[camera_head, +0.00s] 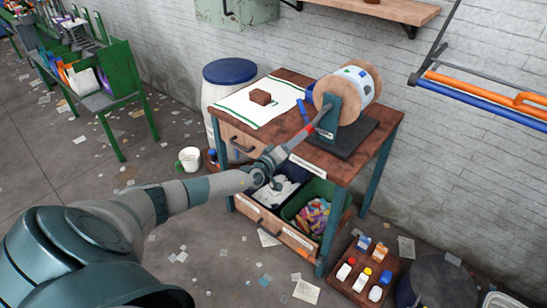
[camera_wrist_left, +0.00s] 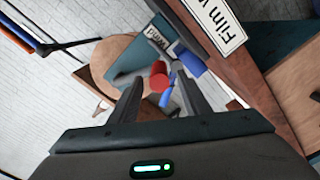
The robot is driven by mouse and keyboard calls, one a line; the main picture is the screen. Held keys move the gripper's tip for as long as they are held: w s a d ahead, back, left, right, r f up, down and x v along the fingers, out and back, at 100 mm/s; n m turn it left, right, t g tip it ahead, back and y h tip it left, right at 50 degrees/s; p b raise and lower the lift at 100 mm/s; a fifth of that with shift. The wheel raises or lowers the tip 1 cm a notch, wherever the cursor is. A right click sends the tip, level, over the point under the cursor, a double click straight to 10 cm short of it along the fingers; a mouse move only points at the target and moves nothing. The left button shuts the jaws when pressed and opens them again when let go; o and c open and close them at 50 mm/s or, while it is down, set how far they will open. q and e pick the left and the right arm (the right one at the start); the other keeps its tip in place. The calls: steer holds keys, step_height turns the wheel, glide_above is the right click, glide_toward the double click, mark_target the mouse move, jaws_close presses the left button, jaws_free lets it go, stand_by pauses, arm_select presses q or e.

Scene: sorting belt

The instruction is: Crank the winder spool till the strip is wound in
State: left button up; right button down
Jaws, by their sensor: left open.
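The winder spool (camera_head: 357,86), with round wooden end discs and a pale, colour-patched wrap, stands on a teal bracket (camera_head: 328,122) on the wooden table's right side. In the left wrist view, the spool's wooden disc (camera_wrist_left: 112,57) shows behind the bracket. A red cylindrical part (camera_wrist_left: 159,82) and a blue part (camera_wrist_left: 190,63) show in front of it. I cannot tell which is the crank grip. My left gripper (camera_head: 302,137) is open in front of the spool, fingers pointing at these parts. In the left wrist view the red part lies between the fingertips; contact is unclear. The right gripper is out of view.
A white sheet (camera_head: 245,108) with a brown block (camera_head: 261,97) lies on the tabletop (camera_head: 292,78). Below, an open drawer (camera_head: 262,217) holds bins. A blue-lidded drum (camera_head: 229,71) stands behind left. A tray (camera_head: 346,291) of bottles sits on the floor at right.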

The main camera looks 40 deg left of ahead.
arm_select(q)
steer(key=s, duration=1.3)
steer(key=shift+a, duration=0.2)
steer(key=shift+w, duration=0.1)
stand_by(0.6)
